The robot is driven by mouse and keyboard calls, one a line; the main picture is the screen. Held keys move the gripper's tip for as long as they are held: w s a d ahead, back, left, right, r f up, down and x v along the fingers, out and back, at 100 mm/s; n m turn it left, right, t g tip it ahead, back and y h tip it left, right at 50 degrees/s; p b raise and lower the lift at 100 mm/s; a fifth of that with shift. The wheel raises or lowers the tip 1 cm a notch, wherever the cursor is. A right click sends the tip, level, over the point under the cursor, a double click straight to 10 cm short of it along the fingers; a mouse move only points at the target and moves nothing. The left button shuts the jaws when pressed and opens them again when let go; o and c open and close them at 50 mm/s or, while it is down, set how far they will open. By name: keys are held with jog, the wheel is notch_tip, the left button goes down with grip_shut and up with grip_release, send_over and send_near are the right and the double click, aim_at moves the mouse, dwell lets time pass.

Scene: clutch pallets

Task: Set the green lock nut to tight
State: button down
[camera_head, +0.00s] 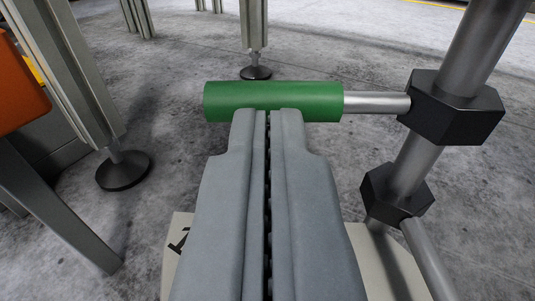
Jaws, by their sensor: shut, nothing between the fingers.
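The green lock nut shows as a green cylindrical grip (225,101) on a grey metal rod (375,103), which runs right into a black hexagonal nut (455,108) on a tilted metal shaft (485,40). The rod and grip lie nearly level in the picture. My gripper (268,112) is in the lower middle, pointing at the grip. Its two fingers are shut with nothing between them. Their tips overlap the lower edge of the green grip in the picture; I cannot tell whether they touch it.
A second black hexagonal nut (397,195) sits lower on the shaft, with a metal rod (430,262) running down right. A pale plate (385,255) lies below. Metal legs with black feet (123,170) stand at left and behind. An orange part (18,85) is at far left.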

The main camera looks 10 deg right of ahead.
aim_at(213, 87)
jog(key=shift+w, duration=0.25)
jog(key=shift+w, duration=0.15)
jog(key=w+m+h, duration=0.1)
jog(key=h, duration=0.1)
jog(key=w+m+g+h, duration=0.1)
jog(key=h, duration=0.1)
jog(key=w+m+h, duration=0.1)
jog(key=m+h, duration=0.1)
jog(key=shift+a+g, duration=0.4)
jog(key=w+m+g+h, duration=0.1)
jog(key=m+g+h, duration=0.1)
jog(key=w+d+m+g+h, duration=0.1)
jog(key=w+m+g+h, duration=0.1)
jog(key=h, duration=0.1)
jog(key=shift+w+m, duration=0.25)
jog(key=shift+m, duration=0.15)
jog(key=shift+w+d+g+h, duration=0.25)
jog(key=shift+w+g+h, duration=0.05)
jog(key=shift+w, duration=0.3)
